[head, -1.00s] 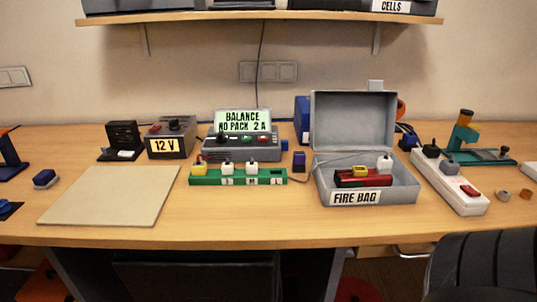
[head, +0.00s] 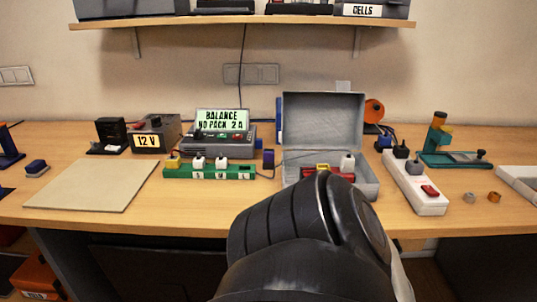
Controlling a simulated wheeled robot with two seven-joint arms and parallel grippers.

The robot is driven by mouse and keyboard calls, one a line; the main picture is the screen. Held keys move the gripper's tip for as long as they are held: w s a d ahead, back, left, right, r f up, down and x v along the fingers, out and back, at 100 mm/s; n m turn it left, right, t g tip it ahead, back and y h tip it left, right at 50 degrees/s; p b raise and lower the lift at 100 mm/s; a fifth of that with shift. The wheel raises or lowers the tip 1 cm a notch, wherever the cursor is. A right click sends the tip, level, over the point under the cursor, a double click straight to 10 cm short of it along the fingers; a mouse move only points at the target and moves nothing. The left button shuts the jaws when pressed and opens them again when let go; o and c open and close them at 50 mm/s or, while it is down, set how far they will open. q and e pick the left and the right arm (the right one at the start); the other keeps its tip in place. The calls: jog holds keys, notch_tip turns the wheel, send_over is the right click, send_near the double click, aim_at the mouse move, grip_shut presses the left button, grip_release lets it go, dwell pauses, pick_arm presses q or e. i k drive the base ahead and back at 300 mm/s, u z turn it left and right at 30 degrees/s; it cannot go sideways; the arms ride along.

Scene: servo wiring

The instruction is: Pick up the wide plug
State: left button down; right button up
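Several plugs are in the head view, and I cannot tell which one is the wide plug. A yellow plug (head: 173,161) and two white plugs (head: 198,161) (head: 221,163) stand in a row on the green board (head: 177,174). In the open grey metal box (head: 323,120) are a red pack (head: 345,175), a yellow plug (head: 322,167) and a white plug (head: 347,162). My dark arm rises from below and hides the box's front. No gripper fingers of mine show on either side.
The charger (head: 230,140) stands behind the green board. A white power strip (head: 416,185) with dark plugs lies right of the box. A beige mat (head: 92,185) lies empty at the left. A shelf (head: 240,20) hangs above. A white tray (head: 520,182) is at the right edge.

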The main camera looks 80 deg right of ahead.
aim_at(347, 161)
jog(key=k, duration=1.05)
jog(key=z, duration=0.5)
